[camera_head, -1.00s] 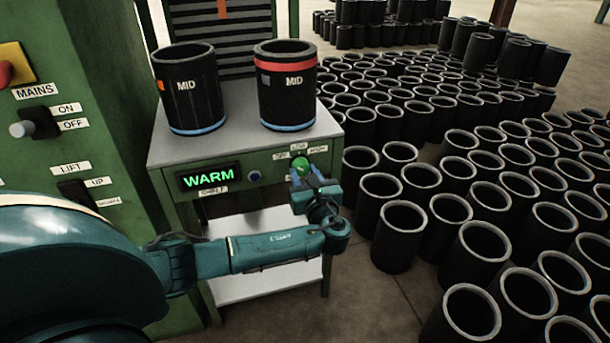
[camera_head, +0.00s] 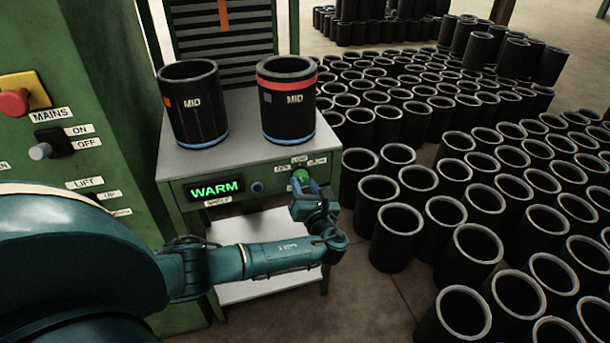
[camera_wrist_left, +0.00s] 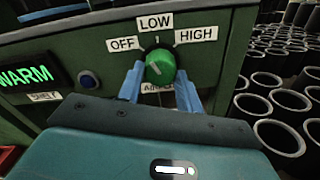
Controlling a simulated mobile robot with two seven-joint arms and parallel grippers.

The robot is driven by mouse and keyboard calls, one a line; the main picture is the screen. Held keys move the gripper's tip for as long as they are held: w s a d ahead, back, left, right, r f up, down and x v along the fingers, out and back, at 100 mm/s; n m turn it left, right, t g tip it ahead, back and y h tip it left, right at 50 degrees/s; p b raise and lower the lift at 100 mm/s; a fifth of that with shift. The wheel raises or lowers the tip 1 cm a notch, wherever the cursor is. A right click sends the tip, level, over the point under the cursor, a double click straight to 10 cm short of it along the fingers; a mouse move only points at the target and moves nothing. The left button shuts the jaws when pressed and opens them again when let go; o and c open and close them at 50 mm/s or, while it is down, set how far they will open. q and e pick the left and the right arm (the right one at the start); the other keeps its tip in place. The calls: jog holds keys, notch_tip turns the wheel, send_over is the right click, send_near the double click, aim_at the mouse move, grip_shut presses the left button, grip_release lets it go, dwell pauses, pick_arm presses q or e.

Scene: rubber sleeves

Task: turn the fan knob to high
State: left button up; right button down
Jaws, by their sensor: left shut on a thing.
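The green fan knob (camera_wrist_left: 160,67) sits on the front panel of the small metal table, with labels OFF (camera_wrist_left: 123,44), LOW (camera_wrist_left: 155,22) and HIGH (camera_wrist_left: 196,36) around its upper side. A pale line on its face appears to lean up and left, towards OFF; I cannot read its setting surely. In the head view the knob (camera_head: 301,177) shows just above my left gripper (camera_head: 306,189). The blue fingers of my left gripper (camera_wrist_left: 160,82) are shut on the knob, one on each side. The label below the knob is partly hidden. My right gripper is out of view.
A lit WARM display (camera_head: 214,188) and a blue button (camera_head: 257,187) are left of the knob. Two black MID sleeves (camera_head: 194,105) stand on the table top (camera_head: 240,150). A green cabinet (camera_head: 120,120) with switches is at left. Many black sleeves (camera_head: 470,245) crowd the floor at right.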

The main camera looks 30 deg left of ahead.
pick_arm(q)
jog(key=m+p, duration=0.2)
jog(key=p, duration=0.1)
jog(key=shift+r+m, duration=0.3)
jog(key=shift+m, duration=0.1)
jog(key=shift+m+p, duration=0.45)
jog(key=shift+m, duration=0.05)
jog(key=m+p, duration=0.3)
jog(key=m, duration=0.1)
jog(key=shift+f+m, duration=0.1)
jog(key=shift+m, duration=0.2)
jog(key=m+p, duration=0.2)
jog(key=m, duration=0.2)
jog(key=shift+m, duration=0.7)
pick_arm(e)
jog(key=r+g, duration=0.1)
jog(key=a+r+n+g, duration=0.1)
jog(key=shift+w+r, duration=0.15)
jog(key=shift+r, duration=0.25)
pick_arm(q)
jog(key=shift+f, duration=0.1)
jog(key=o, duration=1)
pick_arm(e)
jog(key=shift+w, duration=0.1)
